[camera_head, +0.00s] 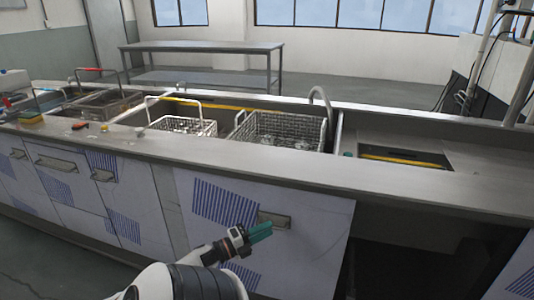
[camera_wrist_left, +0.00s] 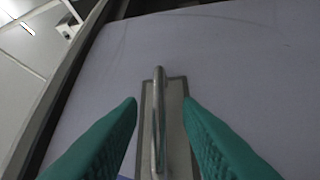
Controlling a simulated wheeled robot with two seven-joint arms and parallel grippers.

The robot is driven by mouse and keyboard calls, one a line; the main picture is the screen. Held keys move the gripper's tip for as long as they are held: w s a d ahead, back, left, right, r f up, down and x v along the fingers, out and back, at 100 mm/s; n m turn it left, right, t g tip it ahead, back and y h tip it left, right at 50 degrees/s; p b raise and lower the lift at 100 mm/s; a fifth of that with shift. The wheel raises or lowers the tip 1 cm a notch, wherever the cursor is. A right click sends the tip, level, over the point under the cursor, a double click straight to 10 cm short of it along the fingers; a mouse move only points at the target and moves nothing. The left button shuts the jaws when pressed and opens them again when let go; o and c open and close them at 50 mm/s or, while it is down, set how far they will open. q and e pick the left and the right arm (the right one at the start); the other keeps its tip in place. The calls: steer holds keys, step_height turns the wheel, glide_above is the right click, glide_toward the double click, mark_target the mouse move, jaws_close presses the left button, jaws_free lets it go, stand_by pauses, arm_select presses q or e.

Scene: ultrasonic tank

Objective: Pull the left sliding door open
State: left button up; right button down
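The sliding door (camera_head: 315,232) is a white panel with blue-striped patches on the counter front. Its metal handle (camera_head: 279,221) sits on a recessed plate near the door's upper middle. My left gripper (camera_head: 262,230) has green fingers and is at the handle. In the left wrist view the gripper (camera_wrist_left: 161,104) is open, with one finger on each side of the handle bar (camera_wrist_left: 158,125). Gaps show between the bar and both fingers. The door surface (camera_wrist_left: 240,70) fills most of that view. My right gripper is not in view.
A dark opening (camera_head: 405,255) lies right of the door under the counter. The counter edge (camera_head: 270,166) runs above the door. Wire baskets (camera_head: 285,128) stand in the tanks. More white panels with handles (camera_head: 55,163) are at left.

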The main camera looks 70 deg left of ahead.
arm_select(q)
steer(key=s+f, duration=0.1)
steer(key=s, duration=0.9)
steer(key=shift+s+d+f, duration=0.2)
steer(key=shift+s+d, duration=0.1)
steer(key=shift+d, duration=0.05)
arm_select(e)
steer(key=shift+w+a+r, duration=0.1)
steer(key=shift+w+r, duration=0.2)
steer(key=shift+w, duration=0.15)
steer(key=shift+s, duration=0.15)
